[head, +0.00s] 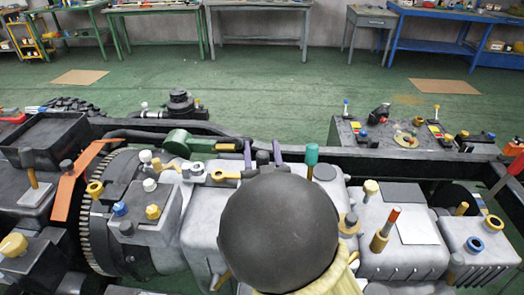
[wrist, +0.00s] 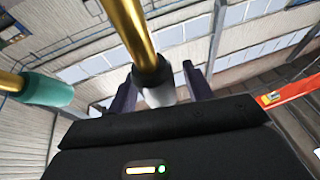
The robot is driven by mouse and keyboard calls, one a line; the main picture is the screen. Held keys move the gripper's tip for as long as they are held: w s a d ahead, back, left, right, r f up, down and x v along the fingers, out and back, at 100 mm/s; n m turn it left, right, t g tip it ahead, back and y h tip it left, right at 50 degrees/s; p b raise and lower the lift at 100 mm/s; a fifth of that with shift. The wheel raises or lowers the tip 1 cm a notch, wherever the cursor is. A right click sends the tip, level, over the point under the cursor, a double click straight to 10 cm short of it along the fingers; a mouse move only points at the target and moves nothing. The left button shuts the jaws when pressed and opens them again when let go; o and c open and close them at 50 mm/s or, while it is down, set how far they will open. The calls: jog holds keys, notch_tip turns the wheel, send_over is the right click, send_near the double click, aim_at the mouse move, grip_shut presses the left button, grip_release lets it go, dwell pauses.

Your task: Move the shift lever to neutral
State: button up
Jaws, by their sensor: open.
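My gripper (head: 262,150) shows in the head view as two purple fingertips past a large dark ball-shaped part of my own arm. In the wrist view, my gripper (wrist: 158,78) is open, its fingers on either side of a gold rod (wrist: 137,32) with a whitish end. This rod looks like a lever. I cannot tell whether the fingers touch it. A teal knob (head: 312,154) stands just right of the fingertips; it also shows on another gold rod in the wrist view (wrist: 46,90). I cannot tell which rod is the shift lever. My arm hides the lever bases.
The grey gearbox housing (head: 207,222) carries several small knobs. An orange strip (head: 73,180) lies at left. A dark frame rail (head: 410,160) runs behind.

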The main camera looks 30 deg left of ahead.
jog(key=b+v, duration=0.1)
jog(key=v, duration=0.6)
jog(key=shift+s+d+f, duration=0.1)
jog(key=shift+s, duration=0.15)
